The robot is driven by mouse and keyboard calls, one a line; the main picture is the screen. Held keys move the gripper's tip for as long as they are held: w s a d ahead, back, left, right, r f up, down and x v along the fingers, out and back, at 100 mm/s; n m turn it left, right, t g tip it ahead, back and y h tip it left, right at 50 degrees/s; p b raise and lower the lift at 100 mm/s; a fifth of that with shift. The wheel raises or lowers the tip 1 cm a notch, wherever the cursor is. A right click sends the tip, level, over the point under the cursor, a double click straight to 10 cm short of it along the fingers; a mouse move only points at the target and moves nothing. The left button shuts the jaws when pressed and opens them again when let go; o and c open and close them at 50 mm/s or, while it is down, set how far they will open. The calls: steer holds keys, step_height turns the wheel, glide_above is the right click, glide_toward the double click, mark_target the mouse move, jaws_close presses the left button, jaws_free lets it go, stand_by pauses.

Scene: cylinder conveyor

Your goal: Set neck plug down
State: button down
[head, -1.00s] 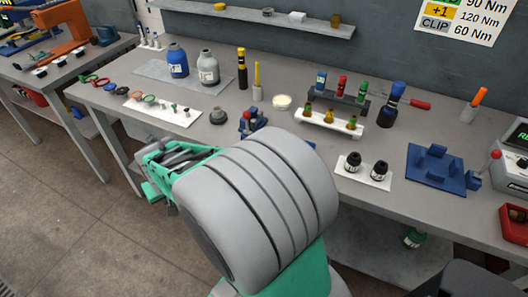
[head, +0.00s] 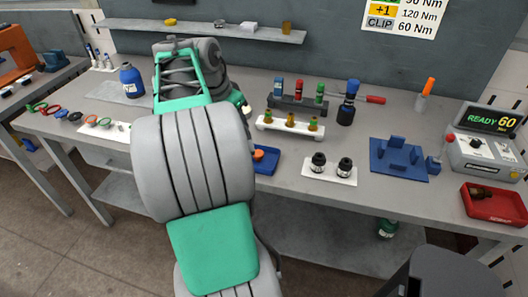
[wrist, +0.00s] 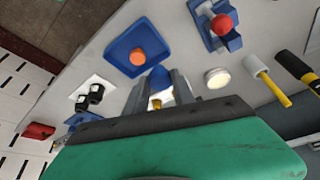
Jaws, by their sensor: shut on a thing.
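In the wrist view my gripper (wrist: 161,90) points down over the bench, its two grey fingers close together. A blue rounded piece (wrist: 158,77), which I take to be the neck plug, shows between the fingertips; much of it is hidden. A shallow blue tray (wrist: 117,48) with an orange round piece (wrist: 138,57) inside lies just beyond the fingers. In the head view the blue tray (head: 270,162) and orange piece (head: 258,154) show at my arm's right edge. My fingers and the held piece are hidden there behind my arm.
A blue fixture with a red ball (wrist: 221,24) and a pale round dish (wrist: 217,78) lie near the gripper. In the head view a white rack of amber vials (head: 291,124), two black parts on a white plate (head: 331,173) and a blue fixture (head: 399,158) stand to the right.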

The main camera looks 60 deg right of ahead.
steer(key=s+d+f, duration=0.1)
steer(key=s+f, duration=0.1)
steer(key=s+d+f, duration=0.2)
steer(key=s+f, duration=0.1)
steer(key=s+d+f, duration=0.1)
steer(key=s+f, duration=0.2)
steer(key=shift+d+p, duration=0.15)
steer(key=shift+p, duration=0.2)
steer(key=shift+w+f, duration=0.2)
steer(key=shift+f, duration=1.25)
steer(key=c, duration=1.3)
jaws_free()
steer(key=shift+a+f, duration=0.1)
steer(key=shift+a, duration=0.1)
steer(key=shift+c, duration=0.2)
